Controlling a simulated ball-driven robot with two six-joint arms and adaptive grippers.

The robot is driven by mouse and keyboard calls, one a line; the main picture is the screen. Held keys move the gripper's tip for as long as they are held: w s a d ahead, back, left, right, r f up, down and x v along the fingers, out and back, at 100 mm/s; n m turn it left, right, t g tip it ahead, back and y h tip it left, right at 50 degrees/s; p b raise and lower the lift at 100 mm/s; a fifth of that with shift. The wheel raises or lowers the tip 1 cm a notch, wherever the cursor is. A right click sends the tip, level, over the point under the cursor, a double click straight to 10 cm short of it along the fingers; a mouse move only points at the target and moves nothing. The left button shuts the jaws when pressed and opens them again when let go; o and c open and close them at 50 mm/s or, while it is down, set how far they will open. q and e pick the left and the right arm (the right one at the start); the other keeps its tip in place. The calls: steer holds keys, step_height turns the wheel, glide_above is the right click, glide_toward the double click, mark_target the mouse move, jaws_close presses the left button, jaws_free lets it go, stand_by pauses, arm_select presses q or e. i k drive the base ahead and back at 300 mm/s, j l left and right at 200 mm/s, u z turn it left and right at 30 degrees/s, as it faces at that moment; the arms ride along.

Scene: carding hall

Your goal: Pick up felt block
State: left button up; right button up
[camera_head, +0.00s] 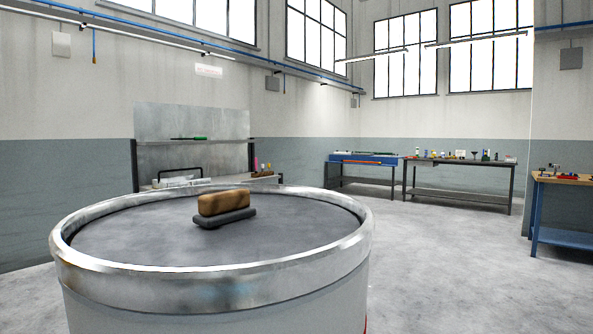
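The felt block (225,216) looks like a dark grey pad with a tan-brown, rounded grip (224,203) on top. It lies flat on the dark grey top of a large drum (120,236), slightly right of the middle and toward the far side. The drum has a raised, shiny metal rim (210,287) and a pale body, and stands close in front of me. Nothing touches or covers the block. Neither of my grippers shows in the head view.
A bench with a metal backboard (192,122) stands behind the drum. A blue-topped bench (362,158), a long dark table (460,162) with small items and a blue-framed workbench (562,180) stand farther right. The concrete floor (440,255) right of the drum is clear.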

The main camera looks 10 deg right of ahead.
mark_target(217, 209)
steer(key=z, duration=4.85)
steer(key=u, duration=4.85)
steer(key=z, duration=0.7)
steer(key=k+j+z, duration=0.15)
steer(key=j+z, duration=0.15)
steer(key=k+j+z, duration=0.25)
steer(key=j, duration=0.25)
steer(key=k+j+z, duration=0.3)
steer(key=i+j, duration=0.1)
